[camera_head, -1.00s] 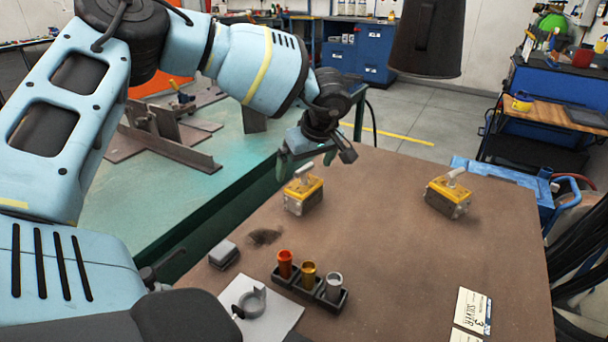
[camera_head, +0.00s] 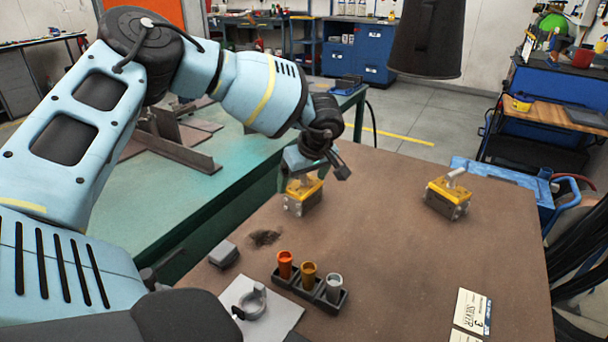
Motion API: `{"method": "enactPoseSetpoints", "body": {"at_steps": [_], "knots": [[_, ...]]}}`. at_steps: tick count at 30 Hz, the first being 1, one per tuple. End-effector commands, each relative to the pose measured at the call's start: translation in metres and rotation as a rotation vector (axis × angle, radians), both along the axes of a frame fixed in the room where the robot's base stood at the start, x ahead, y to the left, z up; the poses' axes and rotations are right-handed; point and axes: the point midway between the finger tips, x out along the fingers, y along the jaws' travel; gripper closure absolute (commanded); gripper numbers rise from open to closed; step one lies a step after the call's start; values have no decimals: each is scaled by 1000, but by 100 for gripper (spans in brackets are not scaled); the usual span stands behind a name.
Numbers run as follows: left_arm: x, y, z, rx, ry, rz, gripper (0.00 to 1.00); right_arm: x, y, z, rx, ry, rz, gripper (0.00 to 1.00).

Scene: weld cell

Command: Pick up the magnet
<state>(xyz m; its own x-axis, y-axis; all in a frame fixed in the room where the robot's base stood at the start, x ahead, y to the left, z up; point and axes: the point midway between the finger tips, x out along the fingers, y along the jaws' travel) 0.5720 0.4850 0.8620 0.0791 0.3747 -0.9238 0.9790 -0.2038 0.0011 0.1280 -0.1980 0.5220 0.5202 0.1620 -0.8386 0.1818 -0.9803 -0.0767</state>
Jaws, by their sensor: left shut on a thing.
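A yellow and grey magnet (camera_head: 303,202) sits on the brown bench top near its left edge. My left gripper (camera_head: 304,178) comes down over it from above and is shut on its upper part. The gripper hides the top of this magnet, and the fingertips are hard to make out. The magnet appears to rest on the bench. A second, similar magnet (camera_head: 447,202) stands to the right on the same bench, its light handle in plain sight. My right gripper is not in view.
A black holder (camera_head: 318,292) with orange, gold and silver cups stands at the front. Beside it are a grey block (camera_head: 223,254) and a ring-shaped part (camera_head: 252,302) on a pale plate. A card (camera_head: 472,310) lies front right. The bench between the magnets is clear.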

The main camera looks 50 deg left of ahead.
Motion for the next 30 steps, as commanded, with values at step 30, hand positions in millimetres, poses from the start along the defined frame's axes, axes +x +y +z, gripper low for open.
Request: {"method": "enactPoseSetpoints", "body": {"at_steps": [30], "knots": [[2, 0, 67, 3, -11, -1, 84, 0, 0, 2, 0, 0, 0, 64]]}}
